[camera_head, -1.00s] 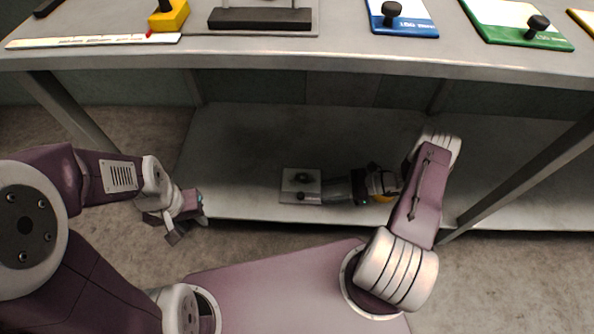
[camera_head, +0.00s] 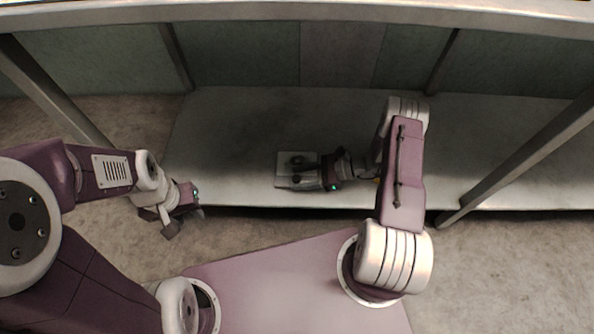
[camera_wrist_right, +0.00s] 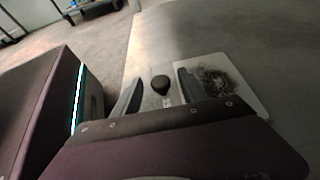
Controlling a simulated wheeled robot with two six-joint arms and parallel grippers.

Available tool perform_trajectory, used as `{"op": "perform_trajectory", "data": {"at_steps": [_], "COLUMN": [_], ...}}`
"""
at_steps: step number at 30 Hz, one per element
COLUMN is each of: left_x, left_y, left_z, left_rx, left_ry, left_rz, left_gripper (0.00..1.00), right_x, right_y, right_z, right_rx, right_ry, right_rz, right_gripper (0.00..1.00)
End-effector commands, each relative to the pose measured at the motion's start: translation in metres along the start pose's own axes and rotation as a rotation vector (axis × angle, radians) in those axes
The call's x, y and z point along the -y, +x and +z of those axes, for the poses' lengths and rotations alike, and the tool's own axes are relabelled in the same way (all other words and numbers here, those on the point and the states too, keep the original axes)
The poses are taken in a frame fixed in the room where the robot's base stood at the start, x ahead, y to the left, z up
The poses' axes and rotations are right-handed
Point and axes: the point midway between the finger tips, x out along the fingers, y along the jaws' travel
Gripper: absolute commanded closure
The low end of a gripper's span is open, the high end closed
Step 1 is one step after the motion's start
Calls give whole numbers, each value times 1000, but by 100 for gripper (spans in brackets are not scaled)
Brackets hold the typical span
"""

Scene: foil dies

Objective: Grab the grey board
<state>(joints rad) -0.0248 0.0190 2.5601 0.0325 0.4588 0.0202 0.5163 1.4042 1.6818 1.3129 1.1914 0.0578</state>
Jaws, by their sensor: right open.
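The grey board (camera_head: 284,167) lies flat on the lower shelf, a small pale plate with a dark knob. In the right wrist view, the board (camera_wrist_right: 251,100) shows a dark tangled patch, and its black knob (camera_wrist_right: 160,84) stands between my fingers. My right gripper (camera_head: 308,172) is over the board from its right side and hides part of it. In the wrist view, the right gripper (camera_wrist_right: 158,88) is open, one finger on each side of the knob, and not closed on it. My left gripper (camera_head: 185,221) is empty, fingers apart, off the shelf's front left.
Slanted legs stand at the left (camera_head: 55,95) and right (camera_head: 520,165).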

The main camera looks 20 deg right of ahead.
Motion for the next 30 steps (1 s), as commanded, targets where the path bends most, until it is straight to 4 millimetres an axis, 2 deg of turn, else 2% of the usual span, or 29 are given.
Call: {"op": "perform_trajectory", "data": {"at_steps": [1, 6, 17, 23, 26, 30], "left_x": [0, 0, 0, 0, -1, -1], "left_y": [0, 0, -3, -26, -45, -58], "left_z": [0, 0, 0, -3, -5, -6], "left_rx": [0, 0, 0, 0, 0, 0], "left_ry": [0, 0, 0, 0, 0, 0], "left_rz": [0, 0, 0, 0, 0, 0], "left_gripper": [64, 64, 64, 64, 64, 64], "right_x": [0, 0, 0, 0, 0, 6], "right_y": [0, 0, -2, -12, -21, -56], "right_z": [0, 0, 3, 28, 49, 49], "right_rx": [0, 0, 1, 1, 1, 1], "right_ry": [0, 0, 0, -1, -1, 0], "right_rz": [0, 0, 0, 0, 0, -6], "right_gripper": [53, 100, 100, 100, 100, 100]}}
